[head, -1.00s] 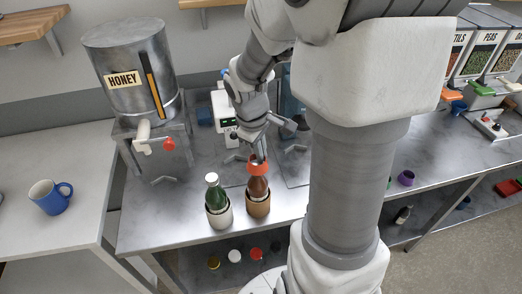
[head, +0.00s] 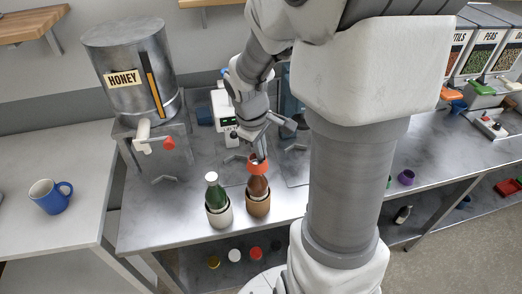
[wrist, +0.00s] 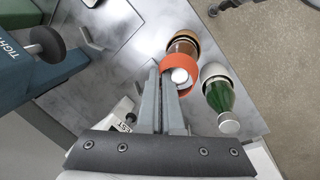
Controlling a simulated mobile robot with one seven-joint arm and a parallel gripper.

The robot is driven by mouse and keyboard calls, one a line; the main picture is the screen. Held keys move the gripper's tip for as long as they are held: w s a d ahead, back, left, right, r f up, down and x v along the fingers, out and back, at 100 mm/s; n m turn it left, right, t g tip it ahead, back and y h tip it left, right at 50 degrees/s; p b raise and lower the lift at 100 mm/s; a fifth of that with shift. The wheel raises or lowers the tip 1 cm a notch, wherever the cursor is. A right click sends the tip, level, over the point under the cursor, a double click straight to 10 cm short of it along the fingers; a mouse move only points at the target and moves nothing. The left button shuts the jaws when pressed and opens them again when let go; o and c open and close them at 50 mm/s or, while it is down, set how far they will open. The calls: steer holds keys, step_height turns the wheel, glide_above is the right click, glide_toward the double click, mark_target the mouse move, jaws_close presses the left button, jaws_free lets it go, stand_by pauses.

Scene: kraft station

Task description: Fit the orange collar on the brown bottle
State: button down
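The brown bottle (head: 258,187) stands upright in a tan holder (head: 257,208) on the metal counter. It also shows in the wrist view (wrist: 182,47), where its white cap (wrist: 179,75) appears inside the ring of the orange collar (wrist: 194,68). In the head view the collar (head: 257,169) is at the bottle's top. How far down the neck it sits, I cannot tell. My gripper (wrist: 163,74) has its fingers close together at the collar's rim and looks shut on it. In the head view my gripper (head: 257,157) is directly above the bottle.
A green bottle (head: 212,187) in a pale holder stands close on the left. A honey dispenser (head: 130,75) is at the back left and a blue mug (head: 48,197) on the left table. Several small caps lie on the lower shelf. The counter's front edge is close to the holders.

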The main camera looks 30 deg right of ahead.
steer(key=c, duration=1)
jaws_free()
steer(key=shift+s+f, duration=0.1)
steer(key=shift+s+a+f, duration=0.1)
steer(key=shift+s+f, duration=0.05)
